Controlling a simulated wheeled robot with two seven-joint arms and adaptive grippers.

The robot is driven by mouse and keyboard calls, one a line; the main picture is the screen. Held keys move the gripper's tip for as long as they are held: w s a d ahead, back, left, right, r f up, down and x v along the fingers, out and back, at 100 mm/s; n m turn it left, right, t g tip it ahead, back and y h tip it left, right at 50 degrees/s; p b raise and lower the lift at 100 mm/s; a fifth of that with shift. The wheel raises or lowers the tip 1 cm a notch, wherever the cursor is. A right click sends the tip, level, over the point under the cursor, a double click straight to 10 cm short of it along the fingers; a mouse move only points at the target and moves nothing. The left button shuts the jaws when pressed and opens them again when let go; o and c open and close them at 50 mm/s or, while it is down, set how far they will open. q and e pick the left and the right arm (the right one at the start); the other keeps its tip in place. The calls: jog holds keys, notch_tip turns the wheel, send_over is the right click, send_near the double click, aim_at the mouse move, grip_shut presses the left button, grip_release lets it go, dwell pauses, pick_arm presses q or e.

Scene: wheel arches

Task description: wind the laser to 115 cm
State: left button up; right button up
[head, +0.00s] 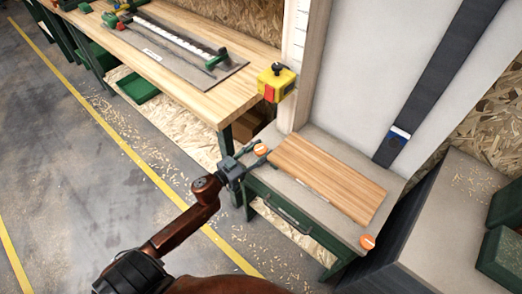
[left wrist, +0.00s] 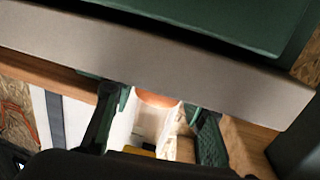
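A yellow box (head: 276,82) with a red face and a black knob on top sits beside a white upright scale (head: 296,30); its marks are too small to read. No laser beam or line can be made out. My left gripper (head: 249,157) is at the near left corner of a small grey-topped bench (head: 325,150), close to an orange disc (head: 261,149). In the left wrist view the left gripper (left wrist: 158,125) has its fingers apart, with an orange round thing (left wrist: 157,99) between or beyond them. Contact cannot be told. My right gripper is not in view.
A wooden board (head: 325,178) lies on the small bench, with a second orange disc (head: 367,241) at its right corner. A long workbench (head: 190,75) stands at the upper left. Dark green boxes (head: 502,255) are at the right. The floor at left is open.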

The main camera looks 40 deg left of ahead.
pick_arm(q)
jog(key=c, duration=0.7)
jog(key=shift+m+h+p, duration=0.4)
jog(key=shift+m+h, duration=0.1)
jog(key=shift+h, duration=0.2)
jog(key=shift+a+r+m+g+h+p, duration=0.1)
jog(key=shift+m+g+h+p, duration=0.35)
jog(key=shift+h, duration=0.45)
jog(key=shift+m+g+h, duration=0.35)
jog(key=shift+m+h, duration=0.2)
jog(key=shift+h, duration=0.05)
jog(key=shift+m+g+h, duration=0.5)
jog(key=shift+m+h, duration=0.1)
jog(key=shift+h, duration=0.2)
jog(key=shift+f+m+g+h, duration=0.2)
jog(key=shift+m+g+h, duration=0.35)
jog(key=shift+h, duration=0.25)
jog(key=shift+m+g+h+b, duration=0.45)
jog(key=shift+m+h, duration=0.1)
jog(key=shift+h, duration=0.05)
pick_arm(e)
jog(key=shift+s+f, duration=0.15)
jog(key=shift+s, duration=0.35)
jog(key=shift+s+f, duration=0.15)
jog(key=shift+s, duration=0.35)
